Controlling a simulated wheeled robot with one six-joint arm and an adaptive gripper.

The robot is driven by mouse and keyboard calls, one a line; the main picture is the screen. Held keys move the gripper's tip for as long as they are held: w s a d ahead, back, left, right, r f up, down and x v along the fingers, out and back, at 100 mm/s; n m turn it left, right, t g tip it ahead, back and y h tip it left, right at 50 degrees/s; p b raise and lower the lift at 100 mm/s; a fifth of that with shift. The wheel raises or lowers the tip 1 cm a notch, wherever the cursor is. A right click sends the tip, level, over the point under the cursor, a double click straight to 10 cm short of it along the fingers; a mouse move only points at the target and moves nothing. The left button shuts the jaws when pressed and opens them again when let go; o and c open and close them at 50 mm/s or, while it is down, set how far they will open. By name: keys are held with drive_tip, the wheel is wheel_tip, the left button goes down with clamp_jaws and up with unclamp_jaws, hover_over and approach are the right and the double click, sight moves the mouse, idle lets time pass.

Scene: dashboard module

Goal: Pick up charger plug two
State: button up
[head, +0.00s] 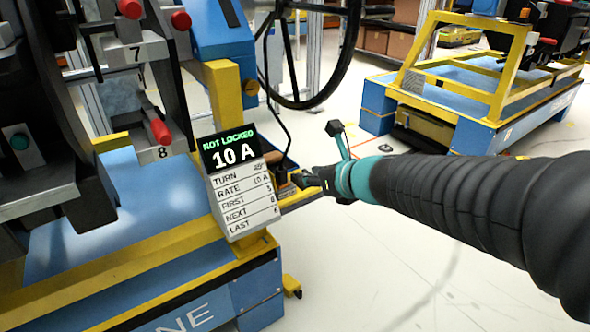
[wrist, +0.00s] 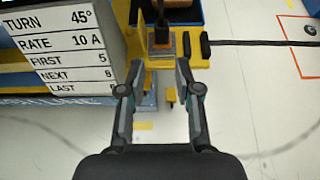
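No label reading two shows on any plug. In the wrist view a dark upright piece with a grey lower block (wrist: 161,46) stands on a yellow ledge (wrist: 151,63), just beyond my gripper (wrist: 156,68); it may be a charger plug, but I cannot tell for sure. The fingers are spread apart with nothing between their tips. In the head view my gripper (head: 306,180) is beside the display sign's right edge, by the small yellow-edged shelf (head: 300,196). The sign and the gripper hide part of what is on that shelf.
The sign (head: 235,180) reads NOT LOCKED, 10 A, and stands close left of my gripper. Black bars (wrist: 205,45) sit right of the grey block, with a dark cable line (wrist: 255,43) running right. A blue and yellow bench (head: 455,100) stands behind; the floor at right is open.

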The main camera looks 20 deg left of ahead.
sight(284, 172)
drive_tip(key=b+x, duration=0.2)
drive_tip(key=x, duration=1)
drive_tip(key=shift+w+a, duration=0.2)
drive_tip(key=shift+w, duration=0.25)
clamp_jaws()
